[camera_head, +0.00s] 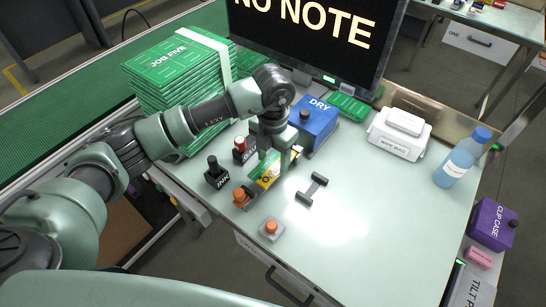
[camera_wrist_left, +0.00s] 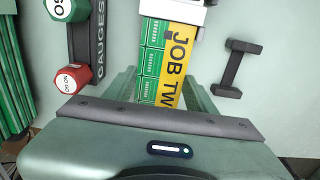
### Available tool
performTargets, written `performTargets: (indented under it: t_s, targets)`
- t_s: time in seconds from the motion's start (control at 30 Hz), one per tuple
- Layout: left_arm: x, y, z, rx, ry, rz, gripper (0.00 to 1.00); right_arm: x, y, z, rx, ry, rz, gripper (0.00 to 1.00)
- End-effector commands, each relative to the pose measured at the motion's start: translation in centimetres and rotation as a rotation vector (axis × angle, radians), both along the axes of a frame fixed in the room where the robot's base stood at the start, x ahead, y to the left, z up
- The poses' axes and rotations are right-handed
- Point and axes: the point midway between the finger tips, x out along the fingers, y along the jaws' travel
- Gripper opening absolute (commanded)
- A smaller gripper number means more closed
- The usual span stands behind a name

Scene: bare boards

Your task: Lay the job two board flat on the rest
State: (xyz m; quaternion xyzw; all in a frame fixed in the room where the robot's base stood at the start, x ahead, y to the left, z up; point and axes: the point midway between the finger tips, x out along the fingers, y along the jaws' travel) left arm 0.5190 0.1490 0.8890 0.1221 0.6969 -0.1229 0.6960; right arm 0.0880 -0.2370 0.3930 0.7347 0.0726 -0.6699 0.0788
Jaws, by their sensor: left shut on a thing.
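The job two board (camera_head: 268,172) is green with a yellow strip; part of its lettering, "JOB TW", reads in the left wrist view (camera_wrist_left: 172,65). My left gripper (camera_head: 270,155) points down and is shut on the board, with its pale fingers (camera_wrist_left: 160,88) on either side. I cannot tell whether the board touches the table. A dark H-shaped piece, which looks like the rest (camera_head: 312,188), lies bare to the right of the gripper; it also shows in the left wrist view (camera_wrist_left: 235,68). My right gripper is not in view.
A blue DRY box (camera_head: 316,122) stands behind the gripper. Gauges (camera_head: 240,150), an ink bottle (camera_head: 216,174) and an orange-topped piece (camera_head: 241,197) crowd its left. An orange button (camera_head: 270,229) sits in front. The table (camera_head: 380,225) is clear right of the rest.

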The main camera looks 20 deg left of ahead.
Motion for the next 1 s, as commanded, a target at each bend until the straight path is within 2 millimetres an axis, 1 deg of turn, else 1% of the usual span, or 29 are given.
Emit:
performTargets:
  t_s: [0.07, 0.1, 0.17, 0.2, 0.47, 0.57, 0.67, 0.9, 1.0]
  targets:
    - [0.0, 0.0, -0.2, 0.0, 0.0, 0.001, 0.14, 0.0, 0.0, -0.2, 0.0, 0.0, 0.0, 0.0]
    - [0.0, 0.0, -0.2, 0.0, 0.0, 0.001, 0.58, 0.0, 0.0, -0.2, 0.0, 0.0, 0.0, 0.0]
    - [0.0, 0.0, -0.2, 0.0, 0.0, 0.001, 0.75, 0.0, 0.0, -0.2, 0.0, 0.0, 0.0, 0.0]
    - [0.0, 0.0, -0.2, 0.0, 0.0, 0.001, 0.81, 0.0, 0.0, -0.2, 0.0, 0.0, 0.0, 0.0]
    - [0.0, 0.0, -0.2, 0.0, 0.0, 0.0, 0.81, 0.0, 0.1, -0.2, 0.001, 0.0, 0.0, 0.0]
    - [0.1, 0.0, 0.1, -0.001, -0.002, 0.0, 0.81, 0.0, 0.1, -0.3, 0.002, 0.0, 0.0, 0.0]
    - [0.2, 0.0, 1.3, -0.001, -0.005, 0.0, 0.81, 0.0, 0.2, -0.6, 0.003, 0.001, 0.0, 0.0]
    - [0.1, 0.0, 5.3, 0.0, -0.004, 0.0, 0.81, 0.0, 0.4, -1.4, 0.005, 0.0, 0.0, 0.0]
    - [0.1, 0.0, 6.6, -0.001, -0.003, 0.0, 0.81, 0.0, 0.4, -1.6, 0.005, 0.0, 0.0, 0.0]
